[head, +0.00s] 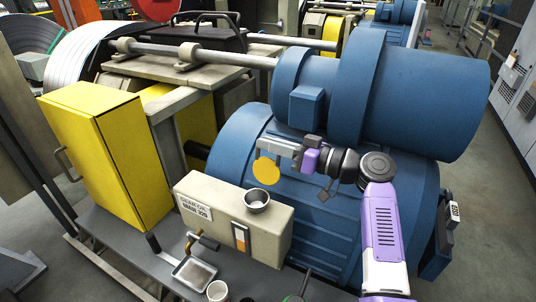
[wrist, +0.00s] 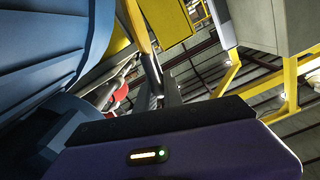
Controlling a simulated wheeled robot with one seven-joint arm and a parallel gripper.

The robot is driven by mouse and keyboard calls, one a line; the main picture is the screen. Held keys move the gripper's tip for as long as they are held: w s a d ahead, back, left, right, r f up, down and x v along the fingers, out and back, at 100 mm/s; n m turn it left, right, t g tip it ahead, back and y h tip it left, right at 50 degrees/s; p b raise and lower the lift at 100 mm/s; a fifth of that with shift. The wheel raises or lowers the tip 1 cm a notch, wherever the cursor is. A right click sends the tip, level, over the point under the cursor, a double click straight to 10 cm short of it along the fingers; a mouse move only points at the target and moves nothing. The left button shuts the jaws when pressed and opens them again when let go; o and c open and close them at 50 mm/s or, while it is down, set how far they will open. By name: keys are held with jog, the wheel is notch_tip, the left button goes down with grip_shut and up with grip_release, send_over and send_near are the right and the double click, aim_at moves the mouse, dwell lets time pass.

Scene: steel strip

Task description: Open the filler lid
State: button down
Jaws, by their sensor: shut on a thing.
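The filler lid (head: 266,171) is a round yellow disc standing raised above and behind the grey filler neck (head: 257,199), whose round mouth shows open. The neck sits on top of the beige oil box (head: 218,212). My gripper (head: 262,147) reaches in from the right, in front of the blue machine, and is shut at the lid's upper edge. The exact contact between the fingers and the lid is too small to make out. In the wrist view, my purple gripper body fills the bottom, and the lid cannot be made out clearly.
The large blue motor and gear housing (head: 405,95) stands close behind my gripper. A yellow cabinet (head: 126,150) is at the left. A brass tap (head: 203,241), a metal tray (head: 194,274) and a white cup (head: 218,291) are at the box's front. Open floor (head: 486,190) lies to the right.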

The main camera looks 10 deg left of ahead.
jog(key=shift+f, duration=0.1)
jog(key=c, duration=1.5)
grip_release()
jog(key=shift+d, duration=0.1)
jog(key=b+v, duration=0.1)
jog(key=v, duration=0.6)
jog(key=shift+s+d, duration=0.15)
jog(key=shift+d, duration=0.15)
